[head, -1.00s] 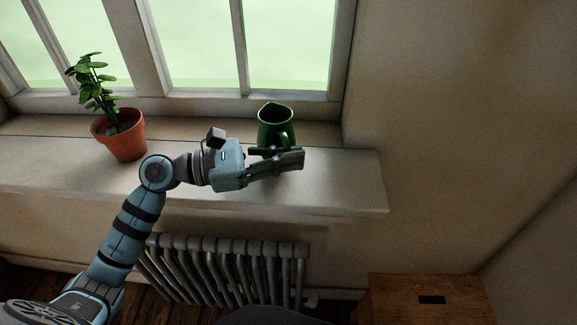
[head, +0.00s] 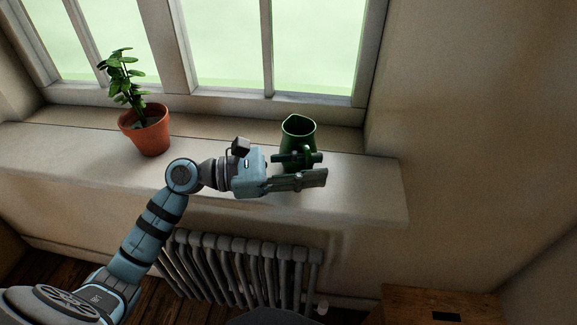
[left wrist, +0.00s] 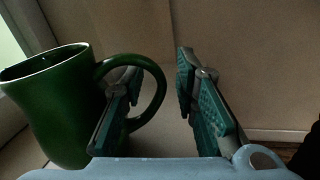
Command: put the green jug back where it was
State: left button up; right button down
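The green jug (head: 298,131) stands upright on the pale window sill (head: 370,196), near its right end. Its handle faces the room and my left gripper. My left gripper (head: 308,168) is at the handle side of the jug with its two fingers apart. In the left wrist view the jug (left wrist: 58,110) is at the left. One finger appears to be inside the handle loop, and the outer part of the handle (left wrist: 161,88) lies between the fingers, not clamped. The jug's lower part is partly hidden by the gripper. My right gripper is not in view.
A potted plant in a terracotta pot (head: 147,133) stands on the sill to the left. The window (head: 268,50) is behind. A radiator (head: 240,270) is below the sill, and a wooden piece (head: 430,305) stands at the lower right. The sill between plant and jug is clear.

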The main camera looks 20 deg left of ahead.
pick_arm(q)
jog(key=b+v, duration=0.1)
jog(key=v, duration=0.3)
jog(key=b+v, duration=0.1)
jog(key=v, duration=0.3)
jog(key=shift+f, duration=0.2)
jog(key=p+v, duration=0.2)
jog(key=v, duration=0.1)
jog(key=shift+a+r, duration=0.15)
jog(key=shift+r, duration=0.25)
jog(key=shift+s+a+p, duration=0.2)
jog(key=shift+p, duration=0.15)
jog(key=shift+a+f, duration=0.1)
